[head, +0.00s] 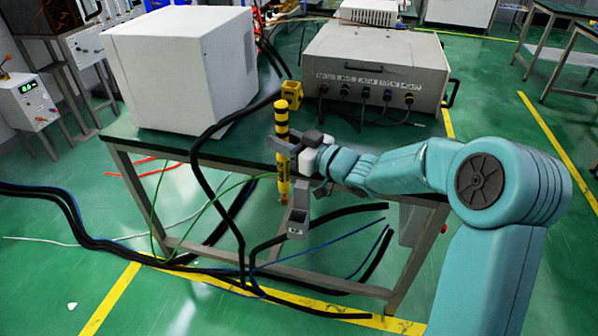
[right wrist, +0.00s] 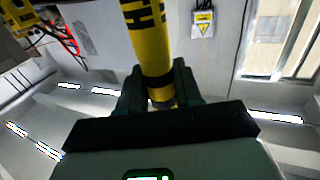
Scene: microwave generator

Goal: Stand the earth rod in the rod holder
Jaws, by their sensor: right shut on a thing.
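The earth rod (head: 282,122) is a yellow pole with black bands, close to upright in front of the table's front edge. My right gripper (head: 284,147) is shut around its middle. In the right wrist view the rod (right wrist: 148,40) stands between the two dark fingers (right wrist: 158,92). Its lower end hangs beside a grey box-like fitting (head: 298,222) below the table edge. A yellow square block with a dark opening (head: 292,95) is behind the rod's top, apart from it. I cannot tell for sure which of these is the rod holder. My left gripper is not in view.
The dark green table (head: 420,133) carries a white cabinet (head: 165,75) and a grey generator unit (head: 375,70) with cables along its front. Black cables (head: 205,170) loop down past the table's front to the floor.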

